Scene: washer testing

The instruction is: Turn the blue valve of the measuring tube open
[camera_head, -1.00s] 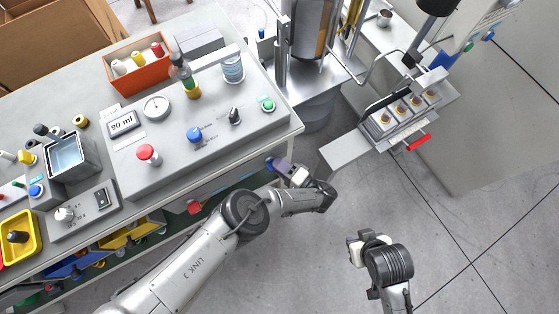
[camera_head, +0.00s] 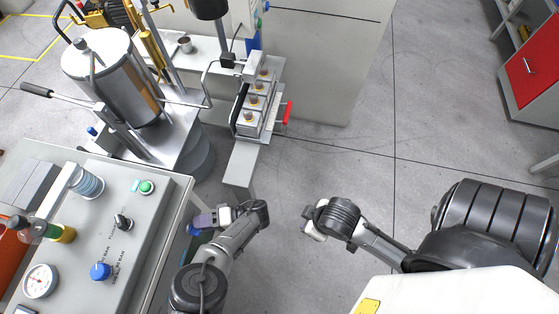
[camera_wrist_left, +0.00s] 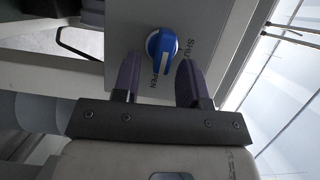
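My left gripper (camera_wrist_left: 156,84) is open, with one dark finger on each side of the picture around the valve's lower part. No grip on the valve shows. In the head view my left gripper (camera_head: 204,219) is beside the bench's side, below its corner. My right gripper (camera_head: 312,224) hangs over the floor, apart from the bench; its finger opening is unclear.
A blue knob (camera_head: 101,271), a black knob (camera_head: 124,222), a green button (camera_head: 146,187) and a gauge (camera_head: 40,282) sit on the control box. A rack with a red handle (camera_head: 288,113) stands beyond my grippers.

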